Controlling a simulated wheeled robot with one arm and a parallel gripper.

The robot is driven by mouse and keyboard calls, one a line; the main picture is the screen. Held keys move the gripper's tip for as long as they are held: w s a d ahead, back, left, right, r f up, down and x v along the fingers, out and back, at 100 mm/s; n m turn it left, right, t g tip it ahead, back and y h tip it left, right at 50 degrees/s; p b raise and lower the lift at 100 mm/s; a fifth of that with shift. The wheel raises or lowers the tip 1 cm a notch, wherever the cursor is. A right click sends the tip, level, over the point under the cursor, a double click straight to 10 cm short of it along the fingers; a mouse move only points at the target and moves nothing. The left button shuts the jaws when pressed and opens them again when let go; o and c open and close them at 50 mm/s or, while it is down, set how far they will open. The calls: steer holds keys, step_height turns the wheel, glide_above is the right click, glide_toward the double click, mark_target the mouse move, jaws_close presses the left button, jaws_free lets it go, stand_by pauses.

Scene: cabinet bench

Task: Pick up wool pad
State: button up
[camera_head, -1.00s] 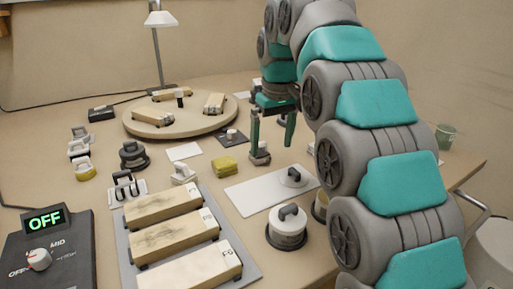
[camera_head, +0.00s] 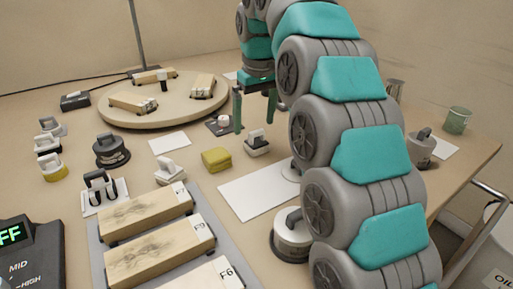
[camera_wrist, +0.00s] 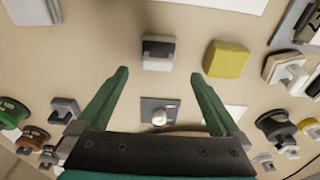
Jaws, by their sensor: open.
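My gripper (camera_head: 254,127) points down over the bench with its two green fingers apart and nothing between them. In the wrist view my gripper (camera_wrist: 159,73) has a pale block with a dark handle (camera_wrist: 158,52) just beyond its fingertips. This handled block (camera_head: 257,143) stands just below the fingers in the head view. I cannot tell for certain which handled piece is the wool pad. A round white pad with a dark handle (camera_head: 290,238) is partly hidden by my arm.
A yellow block (camera_head: 216,159) and a small knob on a dark plate (camera_head: 224,125) stand close by. A white sheet (camera_head: 245,195) lies in front. A round board (camera_head: 120,115) carries pale blocks. Several handled pieces stand at left, including a black round one (camera_head: 110,150).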

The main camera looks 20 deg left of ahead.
mark_target(257, 131)
steer(key=f+b, duration=0.2)
steer(key=f, duration=0.1)
steer(key=shift+s+d, duration=0.15)
steer(key=shift+d, duration=0.2)
steer(key=shift+a+f, duration=0.1)
steer(key=shift+f, duration=0.9)
steer(key=c, duration=1.4)
